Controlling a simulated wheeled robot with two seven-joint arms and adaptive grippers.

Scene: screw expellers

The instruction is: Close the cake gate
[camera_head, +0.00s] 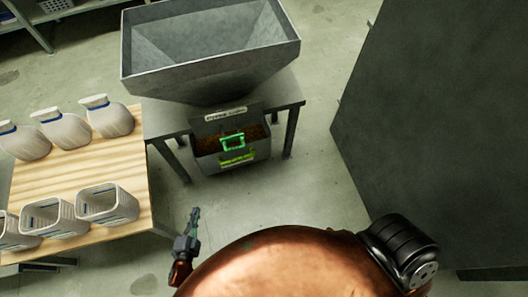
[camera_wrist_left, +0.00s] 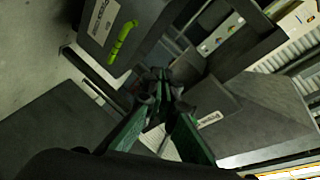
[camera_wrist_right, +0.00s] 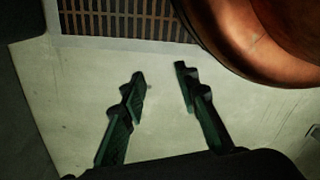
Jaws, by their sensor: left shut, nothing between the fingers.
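A grey metal box (camera_head: 208,161) stands below the large hopper, with brown material in its open top. A bright green handle (camera_head: 233,134) shows at its front, and a yellow-green handle (camera_head: 237,158) sits lower on the front face. I cannot tell which part is the cake gate. My left gripper (camera_head: 195,213) is shut and empty, below and left of the box, apart from it. The left wrist view shows the yellow-green handle (camera_wrist_left: 122,42) on a dark grey face, beyond the fingers. My right gripper (camera_wrist_right: 160,76) is open and empty above the floor.
The grey hopper (camera_head: 200,80) rests over a dark table (camera_head: 165,119). A wooden table (camera_head: 85,163) at left holds several white jars (camera_head: 66,131) and open containers (camera_head: 108,205). A large dark block (camera_head: 430,120) stands at right. Floor between is clear.

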